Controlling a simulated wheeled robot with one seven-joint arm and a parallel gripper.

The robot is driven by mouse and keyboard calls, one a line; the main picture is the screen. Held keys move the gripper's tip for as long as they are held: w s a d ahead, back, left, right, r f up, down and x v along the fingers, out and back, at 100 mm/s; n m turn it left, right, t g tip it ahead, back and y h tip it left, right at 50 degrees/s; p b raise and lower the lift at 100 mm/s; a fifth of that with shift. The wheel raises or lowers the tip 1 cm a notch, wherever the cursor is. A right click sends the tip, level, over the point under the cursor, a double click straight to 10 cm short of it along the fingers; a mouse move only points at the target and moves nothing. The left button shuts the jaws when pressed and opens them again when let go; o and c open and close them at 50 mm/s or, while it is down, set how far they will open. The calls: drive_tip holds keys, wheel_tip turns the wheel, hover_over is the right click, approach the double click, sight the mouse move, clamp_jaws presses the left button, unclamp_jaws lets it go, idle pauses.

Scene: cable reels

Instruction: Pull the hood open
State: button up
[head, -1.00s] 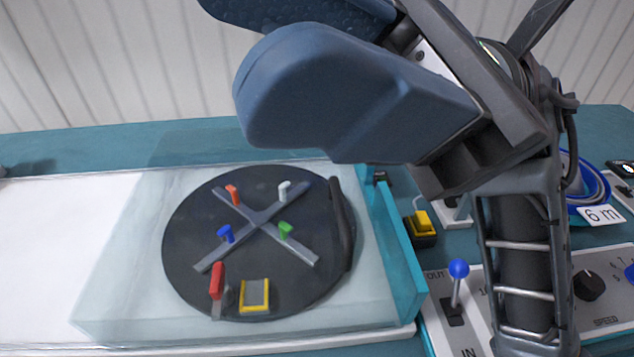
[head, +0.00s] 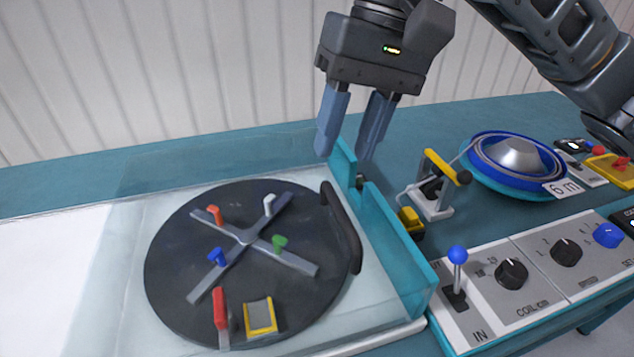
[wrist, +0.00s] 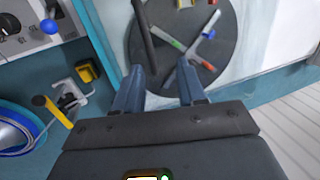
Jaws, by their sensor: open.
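A clear, see-through hood (head: 115,290) covers a black disc (head: 180,290) on the bench and appears closed. A dark bar handle (head: 343,228) runs along the disc's right side, close to the teal right wall (head: 395,250). The handle also shows in the wrist view (wrist: 144,35), just ahead of my fingers and slightly left of centre. My gripper (head: 345,155) points down above the back right corner of the hood. Its two blue fingers are apart and empty, and no contact with the handle shows. It also shows in the wrist view (wrist: 160,72).
A grey cross (head: 255,245) with coloured pegs lies on the disc. Right of the teal wall stand a yellow-handled device (head: 440,185), a blue reel (head: 515,165) and a control panel (head: 530,290) with a blue-tipped lever (head: 457,265). White surface lies clear at left.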

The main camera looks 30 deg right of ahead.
sight(335, 196)
drive_tip(key=shift+h, duration=0.5)
drive_tip(key=shift+w+f, duration=0.2)
drive_tip(key=shift+f, duration=1.05)
drive_tip(key=shift+w+f, duration=0.15)
drive_tip(key=shift+f, duration=1.15)
drive_tip(key=shift+w+f, duration=0.2)
drive_tip(key=shift+f, duration=1.05)
clamp_jaws()
